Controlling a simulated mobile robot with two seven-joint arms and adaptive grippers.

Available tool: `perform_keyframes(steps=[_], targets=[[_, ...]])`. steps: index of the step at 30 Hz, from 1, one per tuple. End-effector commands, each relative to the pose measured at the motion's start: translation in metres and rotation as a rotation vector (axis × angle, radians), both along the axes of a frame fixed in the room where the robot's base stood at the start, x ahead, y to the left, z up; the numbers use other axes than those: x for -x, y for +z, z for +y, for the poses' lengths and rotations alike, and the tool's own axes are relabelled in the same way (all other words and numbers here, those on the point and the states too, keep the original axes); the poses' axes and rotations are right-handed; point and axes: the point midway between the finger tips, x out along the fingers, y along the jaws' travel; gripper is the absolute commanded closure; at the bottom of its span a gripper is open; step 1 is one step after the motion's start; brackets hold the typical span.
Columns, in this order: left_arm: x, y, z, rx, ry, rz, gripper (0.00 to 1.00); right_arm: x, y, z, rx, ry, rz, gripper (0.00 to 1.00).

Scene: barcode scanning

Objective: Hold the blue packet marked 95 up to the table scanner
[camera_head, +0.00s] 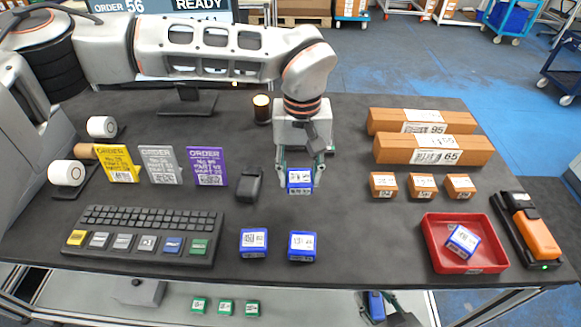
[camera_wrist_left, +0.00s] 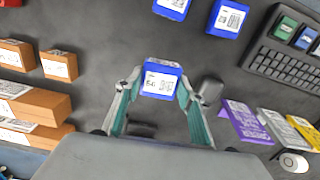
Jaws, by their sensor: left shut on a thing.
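My left gripper (camera_head: 299,182) reaches down over the middle of the table, shut on a blue packet (camera_head: 300,181) with a white label. The left wrist view shows this packet (camera_wrist_left: 161,80) between the two fingertips (camera_wrist_left: 160,88); I cannot read its number surely. A small black device (camera_head: 249,184), apparently the table scanner, stands just left of the held packet; it also shows in the left wrist view (camera_wrist_left: 208,91). Two blue packets (camera_head: 254,242) (camera_head: 302,246) lie nearer the front edge.
A red tray (camera_head: 433,258) holds another blue packet (camera_head: 463,241). An orange handheld scanner (camera_head: 534,234) lies at the right edge. Long boxes (camera_head: 400,152) and small orange boxes (camera_head: 422,185) stand at right. A keyboard (camera_head: 145,222) and order cards (camera_head: 160,165) are at left.

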Motion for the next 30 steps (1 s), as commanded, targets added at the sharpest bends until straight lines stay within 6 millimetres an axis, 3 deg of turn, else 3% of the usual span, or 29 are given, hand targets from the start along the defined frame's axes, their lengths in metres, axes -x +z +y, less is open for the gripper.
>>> perform_keyframes(steps=[18, 30], targets=[[-0.041, -0.046, -0.001, 0.0, -0.001, 0.001, 0.87, 0.01, -0.05, -0.002, 0.005, 0.001, 0.027, 0.6], [-0.05, -0.05, -0.001, 0.0, -0.002, -0.001, 0.87, 0.012, -0.058, -0.002, 0.004, 0.0, 0.034, 0.6]])
